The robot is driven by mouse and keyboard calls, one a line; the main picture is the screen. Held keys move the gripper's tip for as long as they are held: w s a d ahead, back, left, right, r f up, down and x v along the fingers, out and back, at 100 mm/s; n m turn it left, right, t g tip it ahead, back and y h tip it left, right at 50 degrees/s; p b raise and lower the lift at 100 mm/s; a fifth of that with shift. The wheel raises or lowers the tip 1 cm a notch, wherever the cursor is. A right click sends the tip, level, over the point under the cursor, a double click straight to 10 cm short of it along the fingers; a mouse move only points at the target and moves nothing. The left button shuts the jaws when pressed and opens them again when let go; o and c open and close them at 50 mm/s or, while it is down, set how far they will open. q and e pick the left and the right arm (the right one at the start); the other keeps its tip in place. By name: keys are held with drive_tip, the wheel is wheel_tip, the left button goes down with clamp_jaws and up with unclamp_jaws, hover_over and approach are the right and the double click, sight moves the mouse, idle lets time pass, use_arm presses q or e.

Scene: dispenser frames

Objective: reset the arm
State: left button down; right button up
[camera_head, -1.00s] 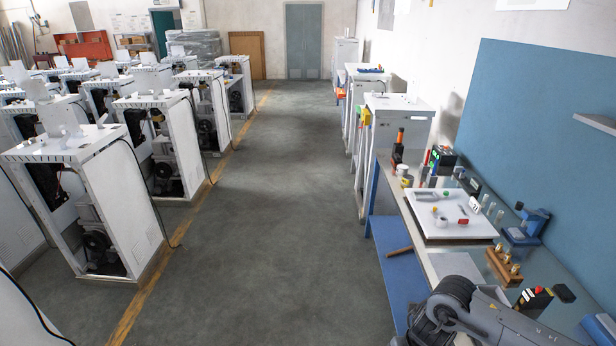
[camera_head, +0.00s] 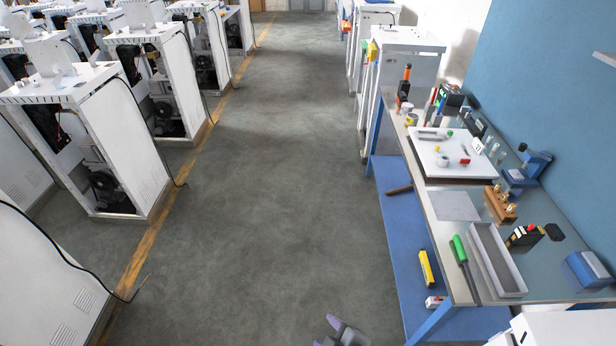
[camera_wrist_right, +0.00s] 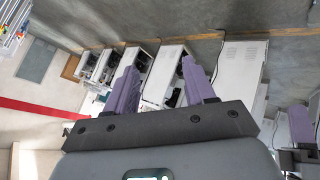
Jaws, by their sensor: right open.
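My right gripper (camera_head: 340,332) shows at the bottom edge of the head view, over the grey floor and left of the workbench, apart from everything. In the right wrist view its two purple fingers (camera_wrist_right: 164,84) are spread apart with nothing between them, so it is open and empty. Behind the fingers, that view shows the floor and white dispenser frames (camera_wrist_right: 238,72) tilted on their side.
The workbench (camera_head: 455,205) stands on the right with a white board (camera_head: 452,168), a grey tray (camera_head: 497,262), a green-handled tool (camera_head: 459,249) and a blue lower shelf (camera_head: 405,235). White dispenser frames (camera_head: 125,155) line the left. The aisle floor (camera_head: 270,180) between is clear.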

drive_tip(key=s+d+f+m+g+h, duration=0.2)
drive_tip(key=s+d+f+m, duration=0.1)
drive_tip(key=s+d+m, duration=0.5)
drive_tip(key=s+d+f+m+g+h, duration=0.2)
drive_tip(key=s+d+m, duration=0.3)
drive_tip(key=d, duration=0.4)
wheel_tip(320, 180, down, 11)
drive_tip(key=n+b, duration=0.1)
drive_tip(key=b, duration=1)
wheel_tip(320, 180, up, 23)
drive_tip(key=p, duration=2.3)
drive_tip(key=shift+s+r+p, duration=0.2)
drive_tip(key=shift+s+p, duration=0.1)
drive_tip(key=shift+s, duration=0.15)
